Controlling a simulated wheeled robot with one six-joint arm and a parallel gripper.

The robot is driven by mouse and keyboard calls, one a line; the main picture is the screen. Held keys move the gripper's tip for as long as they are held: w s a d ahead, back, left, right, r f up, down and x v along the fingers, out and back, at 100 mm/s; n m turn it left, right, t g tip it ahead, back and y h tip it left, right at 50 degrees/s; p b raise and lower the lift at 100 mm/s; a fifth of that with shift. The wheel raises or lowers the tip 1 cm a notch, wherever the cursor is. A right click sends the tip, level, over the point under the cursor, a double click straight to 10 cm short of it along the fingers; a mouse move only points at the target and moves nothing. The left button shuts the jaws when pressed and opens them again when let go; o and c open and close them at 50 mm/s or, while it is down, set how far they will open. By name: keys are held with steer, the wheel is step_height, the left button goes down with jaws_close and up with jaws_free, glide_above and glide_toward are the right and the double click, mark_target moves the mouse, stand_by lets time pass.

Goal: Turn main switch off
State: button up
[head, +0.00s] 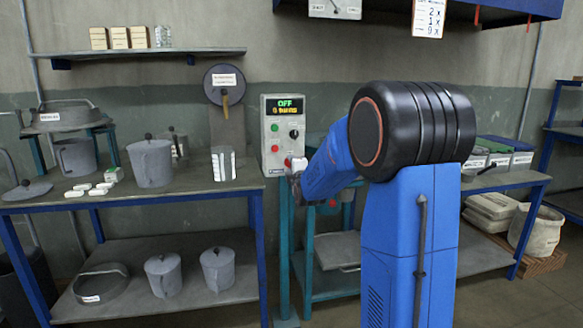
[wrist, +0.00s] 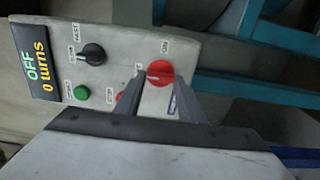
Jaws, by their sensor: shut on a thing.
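The grey control panel (head: 283,130) stands on a teal post, and its display (wrist: 37,65) reads OFF and 0 turns. The main switch is a red round knob (wrist: 159,72) at the panel's lower end, on the right in the wrist view. My gripper (wrist: 164,85) has its two grey fingers at the knob and is shut on it. In the head view my gripper (head: 297,166) meets the panel's lower right, and the arm hides part of that area. The fingers partly cover a red button (wrist: 119,98) and nearby labels.
A black selector knob (wrist: 92,54) and a green button (wrist: 81,92) sit close by on the panel. A workbench (head: 110,205) with grey pots stands at the left. Another bench (head: 515,181) with bins is at the right.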

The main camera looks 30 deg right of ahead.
steer(key=shift+f, duration=0.1)
steer(key=o, duration=1)
steer(key=shift+o, duration=0.2)
steer(key=shift+s, duration=0.1)
steer(key=v, duration=1.7)
steer(key=shift+s+a, duration=0.1)
steer(key=s+a+f+m+g+y, duration=0.2)
steer(key=s+a+f+m+g, duration=0.15)
steer(key=s+a, duration=0.3)
steer(key=s+a+f+m+g+y, duration=0.1)
steer(key=s+a+f+m+g, duration=0.3)
steer(key=s, duration=0.4)
steer(key=s+a+f+m+g, duration=0.1)
steer(key=s+a+f+m, duration=0.1)
steer(key=s, duration=0.5)
steer(key=s+a+f+m+g+y, duration=0.1)
steer(key=s+a+f+m+g, duration=0.1)
steer(key=s, duration=0.5)
steer(key=s+a+f+m+g+y, duration=0.1)
steer(key=s+a+f+m+g, duration=0.1)
steer(key=s, duration=0.5)
steer(key=shift+a+m, duration=0.15)
steer(key=shift+m, duration=0.6)
